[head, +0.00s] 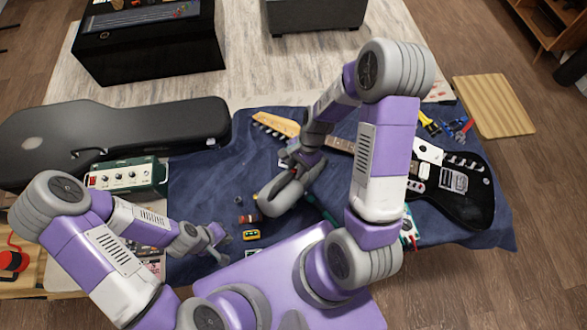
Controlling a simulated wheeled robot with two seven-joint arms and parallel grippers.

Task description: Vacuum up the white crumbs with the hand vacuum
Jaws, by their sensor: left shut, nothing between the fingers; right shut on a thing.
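The hand vacuum (277,198) is a grey, rounded body with a looped handle, over the middle of the dark blue cloth. My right gripper (296,172) is shut on it, and the arm hides part of the grip. I cannot tell whether the vacuum touches the cloth. My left gripper (223,243) is shut and empty, low over the cloth to the left of the vacuum. I cannot make out the white crumbs; they are too small or hidden behind my arms.
A black electric guitar (468,205) lies on the cloth (205,185) at right. A black guitar case (120,130) and a green amplifier-like box (127,176) are at left. A small yellow box (251,235) lies between my grippers. A wooden board (493,105) is at far right.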

